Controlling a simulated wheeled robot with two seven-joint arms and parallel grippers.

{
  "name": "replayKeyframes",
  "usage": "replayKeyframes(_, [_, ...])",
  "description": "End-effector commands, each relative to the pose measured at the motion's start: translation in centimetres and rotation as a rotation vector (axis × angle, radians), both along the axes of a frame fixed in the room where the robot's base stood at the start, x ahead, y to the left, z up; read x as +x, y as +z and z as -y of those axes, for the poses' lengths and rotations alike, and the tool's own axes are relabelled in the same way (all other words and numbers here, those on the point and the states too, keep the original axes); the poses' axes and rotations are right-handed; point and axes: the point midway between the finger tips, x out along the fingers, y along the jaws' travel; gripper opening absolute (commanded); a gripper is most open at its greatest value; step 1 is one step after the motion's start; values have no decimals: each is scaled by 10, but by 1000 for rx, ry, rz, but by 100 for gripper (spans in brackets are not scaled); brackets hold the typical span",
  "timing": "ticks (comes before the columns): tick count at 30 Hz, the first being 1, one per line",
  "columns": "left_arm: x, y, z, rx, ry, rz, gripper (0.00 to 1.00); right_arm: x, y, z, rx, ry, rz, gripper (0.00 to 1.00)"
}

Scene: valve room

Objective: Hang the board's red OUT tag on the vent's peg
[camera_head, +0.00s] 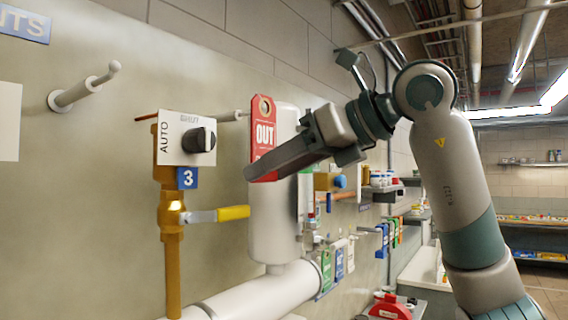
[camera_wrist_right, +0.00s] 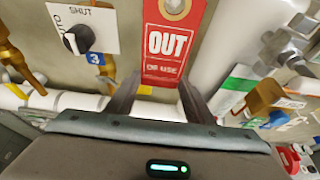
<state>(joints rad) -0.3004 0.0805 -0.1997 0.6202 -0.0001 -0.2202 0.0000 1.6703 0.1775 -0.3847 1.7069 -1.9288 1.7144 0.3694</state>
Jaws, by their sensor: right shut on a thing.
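The red OUT tag (camera_head: 263,138) hangs upright in front of the white vertical cylinder, its holed end upward. In the wrist view the tag (camera_wrist_right: 168,45) stands between my two fingers, with its hole at the top edge. My right gripper (camera_head: 262,172) is shut on the tag's lower part; its fingers hide that part in the head view. A white peg (camera_head: 85,88) with an upturned, knobbed end sticks out of the wall at the upper left, bare and well apart from the tag. My left gripper is not in view.
A SHUT/AUTO plate with a black knob (camera_head: 199,140) stands between the peg and the tag. Below it are a blue 3 plate (camera_head: 187,178) and a yellow valve handle (camera_head: 233,213). Another thin peg (camera_head: 235,116) shows behind the tag. Coloured tags (camera_head: 338,262) hang farther back.

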Motion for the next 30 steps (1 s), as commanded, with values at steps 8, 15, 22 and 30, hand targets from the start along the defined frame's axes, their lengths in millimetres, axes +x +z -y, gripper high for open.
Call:
replayKeyframes(8, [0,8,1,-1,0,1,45,8,-1,-12,1,2,-3,27])
replayKeyframes(15, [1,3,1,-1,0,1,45,14,-8,-19,0,0,0,27])
replayKeyframes(22, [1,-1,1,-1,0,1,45,17,-11,-22,0,-1,0,27])
replayKeyframes(30, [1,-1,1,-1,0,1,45,17,-11,-23,1,0,-1,27])
